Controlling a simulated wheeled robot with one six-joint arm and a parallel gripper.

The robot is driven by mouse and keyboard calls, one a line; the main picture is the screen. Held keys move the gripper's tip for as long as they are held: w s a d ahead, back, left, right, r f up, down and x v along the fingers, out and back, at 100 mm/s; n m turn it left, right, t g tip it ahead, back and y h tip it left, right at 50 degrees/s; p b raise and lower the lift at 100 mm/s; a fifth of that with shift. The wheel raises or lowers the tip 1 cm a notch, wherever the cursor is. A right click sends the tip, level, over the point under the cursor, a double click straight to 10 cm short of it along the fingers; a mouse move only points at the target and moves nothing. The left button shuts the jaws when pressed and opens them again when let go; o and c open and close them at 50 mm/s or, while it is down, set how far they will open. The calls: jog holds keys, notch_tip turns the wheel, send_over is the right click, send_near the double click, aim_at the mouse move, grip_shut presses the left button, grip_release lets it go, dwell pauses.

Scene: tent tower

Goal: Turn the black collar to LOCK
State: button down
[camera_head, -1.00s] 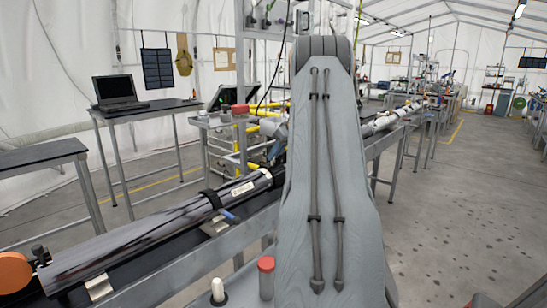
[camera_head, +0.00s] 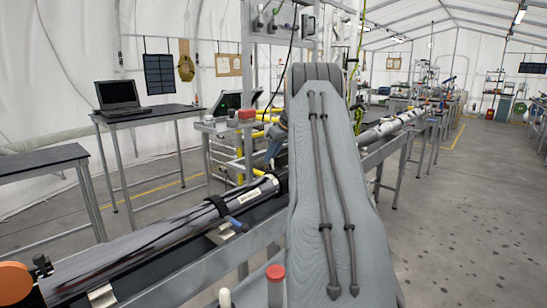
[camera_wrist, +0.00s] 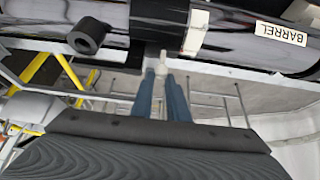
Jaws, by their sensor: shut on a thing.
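In the wrist view, the black collar (camera_wrist: 158,16) goes around the dark glossy barrel (camera_wrist: 228,48), next to a white band (camera_wrist: 196,32) and left of the BARREL label. A small pale peg (camera_wrist: 163,58) sticks out at the collar's lower edge. My gripper (camera_wrist: 161,76) has two blue fingers close together with their tips at this peg, shut on it. The exact contact is small and hard to see. In the head view, the barrel (camera_head: 150,235) lies along the bench, and my arm hides most of the collar end and gripper.
A black ring-shaped part (camera_wrist: 87,35) stands out beside the collar in the wrist view. A clamp with a blue handle (camera_head: 238,225) holds the barrel. A red-capped post (camera_head: 275,285) stands close to my arm. Open floor (camera_head: 450,210) lies to the right.

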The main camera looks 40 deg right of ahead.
jog(key=shift+w+a+r, duration=0.1)
jog(key=shift+w+r, duration=0.1)
jog(key=shift+w, duration=0.1)
jog(key=c, duration=2)
grip_release()
jog(key=shift+w+f, duration=0.15)
jog(key=shift+w, duration=0.05)
jog(key=shift+s, duration=0.25)
jog(key=shift+s+d+r, duration=0.2)
jog(key=shift+s+r, duration=0.05)
jog(key=shift+r, duration=0.05)
jog(key=b+v, duration=0.2)
jog(key=v, duration=0.5)
jog(key=shift+a, duration=0.15)
jog(key=shift+w, duration=0.15)
